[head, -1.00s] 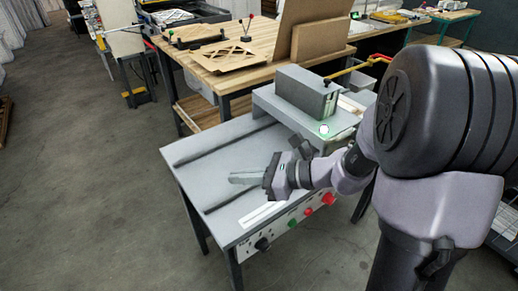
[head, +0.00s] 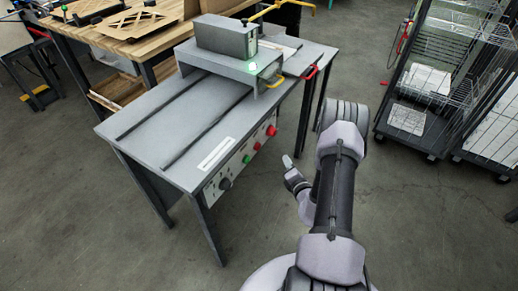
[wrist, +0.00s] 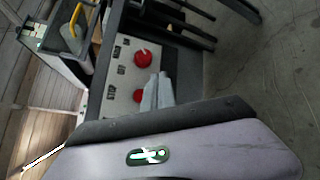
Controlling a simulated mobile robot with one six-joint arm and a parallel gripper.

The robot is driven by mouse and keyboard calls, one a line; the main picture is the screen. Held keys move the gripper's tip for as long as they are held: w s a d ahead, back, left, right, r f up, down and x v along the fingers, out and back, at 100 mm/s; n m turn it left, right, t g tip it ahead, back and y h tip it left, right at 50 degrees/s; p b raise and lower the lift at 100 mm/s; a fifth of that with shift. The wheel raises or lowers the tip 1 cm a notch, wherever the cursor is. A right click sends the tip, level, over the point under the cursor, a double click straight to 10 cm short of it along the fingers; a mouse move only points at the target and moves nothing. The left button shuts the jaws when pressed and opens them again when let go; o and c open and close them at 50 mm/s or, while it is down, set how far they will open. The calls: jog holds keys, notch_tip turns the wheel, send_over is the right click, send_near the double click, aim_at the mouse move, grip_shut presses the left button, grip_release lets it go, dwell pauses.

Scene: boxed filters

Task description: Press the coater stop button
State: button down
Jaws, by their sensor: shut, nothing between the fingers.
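The coater is a grey table-like machine (head: 165,125) with a front control panel (head: 238,166). The panel carries a black knob (head: 225,183), a green button (head: 247,159), a small red button (head: 257,146) and a larger red button (head: 271,130). The wrist view shows the larger red button (wrist: 143,58) and a smaller red one (wrist: 139,96), partly behind the fingers. My gripper (head: 287,160) is shut and empty, in front of the panel and apart from it. Its fingertips (wrist: 156,80) overlap the panel's lower edge in the wrist view.
A wooden workbench (head: 130,35) stands behind. Wire rack carts (head: 425,80) stand at the right. The floor before the panel is clear.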

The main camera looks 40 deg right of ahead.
aim_at(258, 147)
dwell(0.3)
jog(key=w+a, duration=0.3)
jog(key=w, duration=0.5)
jog(key=shift+a, duration=0.2)
dwell(1.9)
jog(key=shift+w+a, duration=0.15)
jog(key=shift+w, duration=0.25)
jog(key=shift+w+a, duration=0.2)
jog(key=shift+w, duration=0.3)
dwell(0.5)
jog(key=shift+s, duration=0.1)
jog(key=shift+s+d, duration=0.35)
jog(key=shift+s, duration=0.45)
